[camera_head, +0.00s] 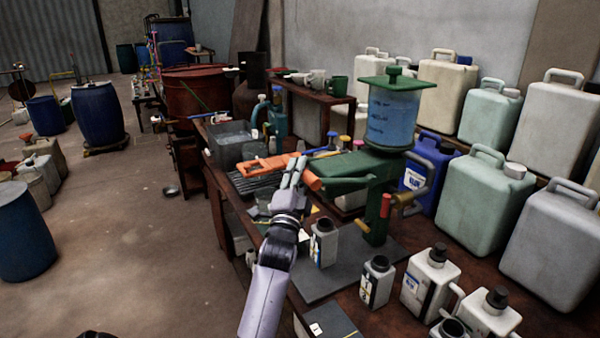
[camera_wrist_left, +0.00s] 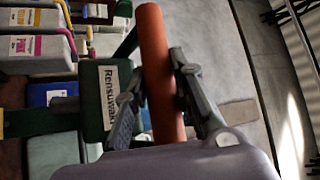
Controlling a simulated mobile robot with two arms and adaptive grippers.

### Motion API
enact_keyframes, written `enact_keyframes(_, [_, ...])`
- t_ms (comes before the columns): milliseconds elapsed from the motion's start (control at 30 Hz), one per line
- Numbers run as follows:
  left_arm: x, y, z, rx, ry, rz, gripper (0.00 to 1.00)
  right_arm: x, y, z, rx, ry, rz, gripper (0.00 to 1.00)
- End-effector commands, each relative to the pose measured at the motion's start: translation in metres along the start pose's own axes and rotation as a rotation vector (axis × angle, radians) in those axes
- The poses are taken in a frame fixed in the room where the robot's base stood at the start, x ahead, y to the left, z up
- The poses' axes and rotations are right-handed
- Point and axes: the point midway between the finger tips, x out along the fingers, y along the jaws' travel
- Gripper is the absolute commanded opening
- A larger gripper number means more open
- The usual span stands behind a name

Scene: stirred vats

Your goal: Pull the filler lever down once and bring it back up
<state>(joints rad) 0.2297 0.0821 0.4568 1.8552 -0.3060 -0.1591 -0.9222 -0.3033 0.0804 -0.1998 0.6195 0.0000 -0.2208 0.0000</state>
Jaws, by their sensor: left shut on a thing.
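The filler has a green body (camera_head: 372,166) with a clear tank of blue liquid (camera_head: 392,118) under a green lid. It stands on a dark plate (camera_head: 318,280) on the bench. The filler lever's orange-red handle (camera_head: 312,181) shows in part at the left end of the green arm. In the left wrist view the orange handle (camera_wrist_left: 158,75) runs between my left gripper's fingers (camera_wrist_left: 155,95). My left gripper (camera_head: 294,172) is shut on this handle, from the bench's front-left side. A green block with a white label (camera_wrist_left: 104,100) lies left of the fingers. My right gripper is out of view.
Small white bottles with black caps (camera_head: 378,282) stand below and right of my left gripper. Large jugs (camera_head: 485,195) line the right and back. A grey bin (camera_head: 231,143) and an orange item (camera_head: 262,166) lie left. The floor at left is mostly open.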

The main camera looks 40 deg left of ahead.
Motion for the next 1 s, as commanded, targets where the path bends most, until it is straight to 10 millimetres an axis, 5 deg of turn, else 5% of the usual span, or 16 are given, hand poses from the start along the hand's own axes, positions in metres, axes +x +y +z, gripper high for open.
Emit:
enact_keyframes(33, [-0.002,0.006,0.001,-0.003,-0.004,0.012,0.00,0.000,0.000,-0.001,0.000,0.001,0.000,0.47])
enact_keyframes(67, [-0.002,0.006,0.001,-0.003,-0.004,0.013,0.24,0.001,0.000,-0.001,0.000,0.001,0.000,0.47])
enact_keyframes(367, [-0.001,0.004,0.001,-0.002,-0.003,0.009,0.44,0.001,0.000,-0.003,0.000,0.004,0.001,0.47])
enact_keyframes(733, [-0.006,0.003,0.001,-0.001,-0.002,0.007,0.44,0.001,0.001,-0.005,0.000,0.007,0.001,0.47])
enact_keyframes(1000, [-0.055,0.003,0.001,-0.001,-0.003,0.008,0.44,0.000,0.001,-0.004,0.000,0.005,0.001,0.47])
